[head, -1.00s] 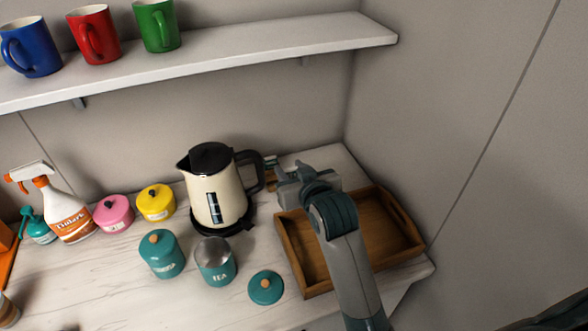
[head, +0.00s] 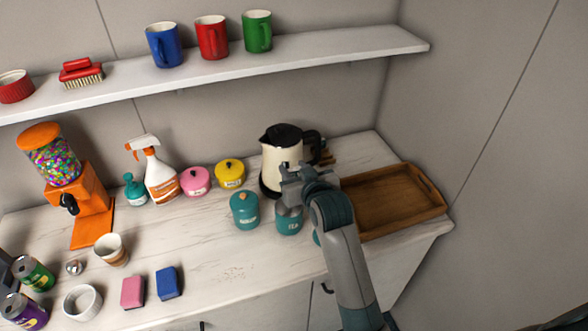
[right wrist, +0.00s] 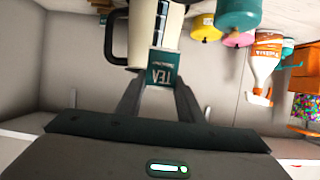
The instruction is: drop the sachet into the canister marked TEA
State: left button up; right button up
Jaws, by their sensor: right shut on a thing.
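The TEA canister (head: 289,221) is teal and stands on the counter in front of the kettle; my right gripper hides its rim from the head view. My right gripper (head: 288,180) shows just above the canister in the head picture, in front of the kettle. In the right wrist view it is shut on a small square teal sachet (right wrist: 163,70) printed TEA, held at the fingertips. I cannot make out the sachet in the head view. A lidded teal canister (head: 244,212) stands just left of the TEA canister. My left gripper is not in view.
The cream kettle (head: 281,160) stands behind the gripper. A wooden tray (head: 440,205) lies to the right, partly behind my arm. Yellow (head: 230,176) and pink (head: 195,182) pots and a spray bottle (head: 160,180) stand left.

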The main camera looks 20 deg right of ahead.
jog(key=shift+w+d+f, duration=0.1)
jog(key=shift+d, duration=0.1)
jog(key=shift+a+f, duration=0.15)
jog(key=shift+f, duration=0.55)
notch_tip(320, 180, down, 2)
jog(key=shift+f, duration=0.2)
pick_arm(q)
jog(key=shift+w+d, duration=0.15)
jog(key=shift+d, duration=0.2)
pick_arm(e)
jog(key=shift+f, duration=1.1)
jog(key=o, duration=1.1)
jog(key=shift+c, duration=0.2)
